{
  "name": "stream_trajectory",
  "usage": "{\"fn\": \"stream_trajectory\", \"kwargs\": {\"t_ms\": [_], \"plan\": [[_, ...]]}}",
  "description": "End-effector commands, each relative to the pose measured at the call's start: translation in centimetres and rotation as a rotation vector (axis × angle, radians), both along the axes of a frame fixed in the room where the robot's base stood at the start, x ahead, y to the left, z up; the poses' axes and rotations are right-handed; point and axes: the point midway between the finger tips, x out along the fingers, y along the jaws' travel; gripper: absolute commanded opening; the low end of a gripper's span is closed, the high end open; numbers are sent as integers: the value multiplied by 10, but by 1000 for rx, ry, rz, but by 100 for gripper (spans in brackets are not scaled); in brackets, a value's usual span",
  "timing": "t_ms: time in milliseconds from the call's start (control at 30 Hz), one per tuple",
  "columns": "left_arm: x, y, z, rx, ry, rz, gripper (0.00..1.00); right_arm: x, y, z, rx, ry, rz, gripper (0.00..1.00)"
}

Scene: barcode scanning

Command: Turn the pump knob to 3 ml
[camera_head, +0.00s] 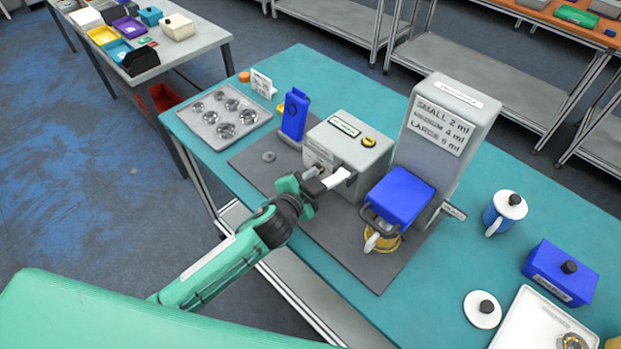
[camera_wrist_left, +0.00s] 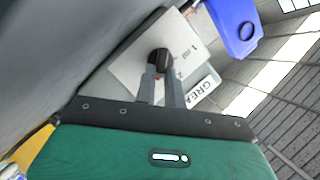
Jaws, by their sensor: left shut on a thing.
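The pump is a grey box (camera_head: 350,145) on a dark mat, with a label and a yellow button on top. In the left wrist view its black knob (camera_wrist_left: 160,60) sits on a pale dial plate (camera_wrist_left: 130,65) with the numerals 1 and 2 visible. My left gripper (camera_head: 314,180) is at the front face of the box. In the left wrist view its fingers (camera_wrist_left: 161,74) are shut on the knob. The knob's pointer and a 3 mark cannot be made out. My right gripper is out of view.
A tall grey dispenser (camera_head: 455,105) has a sign reading small 2 ml, medium 4 ml, large 6 ml. A white-lidded blue mug (camera_head: 503,213) is right.

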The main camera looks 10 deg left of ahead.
Motion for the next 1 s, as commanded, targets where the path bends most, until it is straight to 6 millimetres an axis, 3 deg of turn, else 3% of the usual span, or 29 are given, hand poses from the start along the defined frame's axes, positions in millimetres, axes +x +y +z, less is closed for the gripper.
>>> {"fn": "stream_trajectory", "kwargs": {"t_ms": [400, 900, 933, 1000], "plan": [[-1, -2, -4, 131, -87, -1, 0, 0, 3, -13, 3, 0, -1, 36], [-1, -2, -4, 145, -95, -2, 0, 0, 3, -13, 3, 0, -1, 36], [-1, -2, -4, 145, -95, -2, 17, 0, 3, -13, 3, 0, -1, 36], [-1, -2, -4, 145, -95, -2, 30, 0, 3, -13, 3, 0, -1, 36]]}}
